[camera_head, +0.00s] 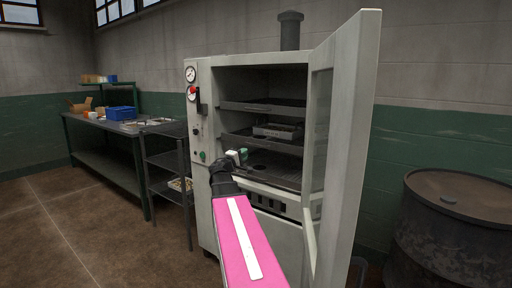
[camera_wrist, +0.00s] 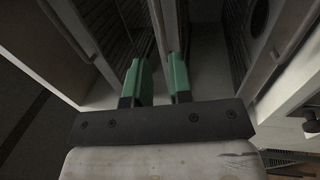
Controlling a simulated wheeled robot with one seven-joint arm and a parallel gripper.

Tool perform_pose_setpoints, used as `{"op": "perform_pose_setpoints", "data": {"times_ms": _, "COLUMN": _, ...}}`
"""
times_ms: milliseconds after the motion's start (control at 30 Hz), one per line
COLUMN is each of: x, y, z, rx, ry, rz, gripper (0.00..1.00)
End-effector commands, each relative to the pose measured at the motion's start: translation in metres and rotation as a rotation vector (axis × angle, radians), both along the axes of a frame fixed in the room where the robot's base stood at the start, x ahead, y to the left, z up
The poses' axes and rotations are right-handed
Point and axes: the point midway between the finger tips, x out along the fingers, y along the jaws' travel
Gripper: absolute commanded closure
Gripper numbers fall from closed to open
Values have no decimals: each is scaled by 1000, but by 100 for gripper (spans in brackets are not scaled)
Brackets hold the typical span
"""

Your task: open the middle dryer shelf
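The dryer (camera_head: 204,207) is a pale metal cabinet with its door (camera_head: 347,140) swung open to the right. Inside are an upper shelf (camera_head: 262,106), a middle shelf (camera_head: 284,146) and a lower shelf (camera_head: 285,180). The middle shelf sits inside the cabinet and carries a small grey tray (camera_head: 276,131). My gripper (camera_head: 238,156) is at the left of the opening, just below the middle shelf's front edge. In the wrist view its green fingers (camera_wrist: 160,80) are apart, with a pale edge running between them. Whether they touch it I cannot tell.
A rusty drum (camera_head: 450,230) stands right of the open door. A dark rack (camera_head: 168,160) and a workbench (camera_head: 105,125) with a blue bin (camera_head: 121,113) are at the left. Floor (camera_head: 70,225) is clear at the front left.

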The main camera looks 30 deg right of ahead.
Motion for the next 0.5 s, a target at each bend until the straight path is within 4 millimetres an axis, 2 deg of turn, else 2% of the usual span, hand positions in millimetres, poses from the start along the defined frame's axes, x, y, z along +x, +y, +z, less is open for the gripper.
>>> {"op": "perform_pose_setpoints", "data": {"times_ms": 167, "x": 10, "y": -20, "z": 4, "rx": -1, "ry": 0, "rz": -1, "gripper": 80}}
{"op": "perform_pose_setpoints", "data": {"times_ms": 500, "x": 32, "y": -73, "z": 15, "rx": 0, "ry": 1, "rz": -1, "gripper": 80}}
